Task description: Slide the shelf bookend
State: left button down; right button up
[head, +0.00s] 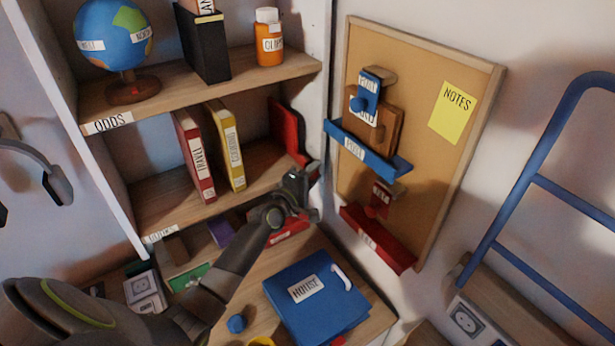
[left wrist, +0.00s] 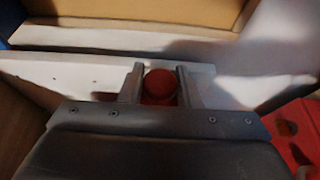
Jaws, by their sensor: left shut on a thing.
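The red bookend (head: 287,130) stands upright at the right end of the middle shelf (head: 255,165), apart from the two books. My left gripper (head: 311,172) is at the front right end of that shelf, by the bookend's lower front edge. In the left wrist view its two fingers are shut on a round red knob (left wrist: 160,84). A red piece with holes, likely the bookend's plate (left wrist: 293,138), shows at the lower right there. The gripper hides where the knob joins the bookend in the head view. My right gripper is not in view.
A red book (head: 194,155) and a yellow book (head: 228,150) stand left of the bookend, with a gap between. A corkboard (head: 450,65) with blue and red holders is on the wall to the right. A blue house-labelled folder (head: 318,300) lies on the desk below.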

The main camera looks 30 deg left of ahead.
pick_arm(q)
jog(key=c, duration=1.4)
grip_release()
jog(key=o, duration=0.3)
jog(key=shift+w+d, duration=0.15)
jog(key=shift+w, duration=0.05)
jog(key=s+a, duration=0.2)
jog(key=s, duration=1.5)
jog(key=shift+s+a+p, duration=0.15)
jog(key=shift+a+p, duration=0.1)
jog(key=shift+p, duration=0.1)
jog(key=shift+f, duration=0.1)
